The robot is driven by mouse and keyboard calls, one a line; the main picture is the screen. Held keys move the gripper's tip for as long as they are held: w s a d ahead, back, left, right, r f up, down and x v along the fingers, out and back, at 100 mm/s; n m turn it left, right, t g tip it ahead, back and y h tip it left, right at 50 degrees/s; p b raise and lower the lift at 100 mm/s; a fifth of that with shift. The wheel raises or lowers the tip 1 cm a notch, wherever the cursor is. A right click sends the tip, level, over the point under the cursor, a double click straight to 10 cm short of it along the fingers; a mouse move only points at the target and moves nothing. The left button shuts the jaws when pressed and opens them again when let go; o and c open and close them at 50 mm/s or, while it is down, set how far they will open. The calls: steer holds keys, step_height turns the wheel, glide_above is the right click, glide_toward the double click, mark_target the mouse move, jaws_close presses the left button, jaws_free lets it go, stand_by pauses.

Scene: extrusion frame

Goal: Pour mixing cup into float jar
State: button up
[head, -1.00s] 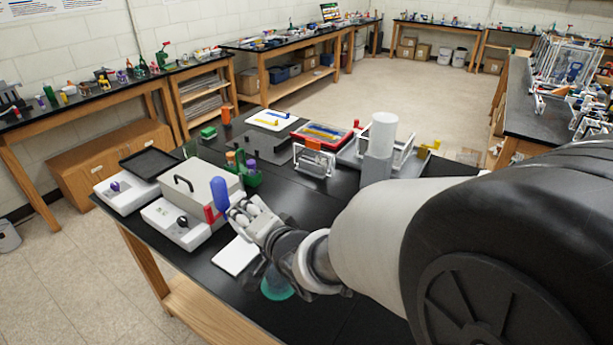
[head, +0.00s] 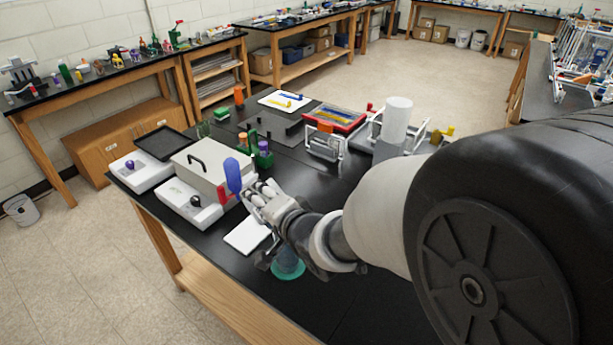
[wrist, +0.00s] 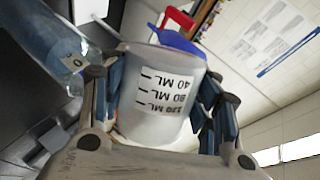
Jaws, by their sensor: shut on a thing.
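My gripper (head: 262,203) is over the near part of the black table. In the wrist view it is shut on the mixing cup (wrist: 163,92), a translucent whitish cup with black ML marks, held between the two fingers. In the head view the cup is hard to tell from the pale fingers. A clear bluish jar with a teal base (head: 288,266), likely the float jar, stands below and behind my wrist, partly hidden. A clear bluish vessel with a small label (wrist: 45,42), likely the same jar, is beside the cup in the wrist view. The cup's contents cannot be told.
A blue-topped item (head: 232,175) and a red one (head: 222,194) are just beyond my gripper. A grey box (head: 205,168) and white scale-like devices (head: 190,203) are at the left. A white pad (head: 247,236) lies nearer. Frames and a white cylinder (head: 397,118) stand at the back right.

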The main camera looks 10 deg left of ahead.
steer(key=shift+f+m+g+y+p, duration=0.35)
steer(key=shift+m+p, duration=0.35)
steer(key=shift+p, duration=0.8)
stand_by(0.5)
steer(key=shift+w+d+r+m+g+y+p, duration=0.3)
steer(key=shift+r+m+g+y+p, duration=0.3)
steer(key=shift+p, duration=1.55)
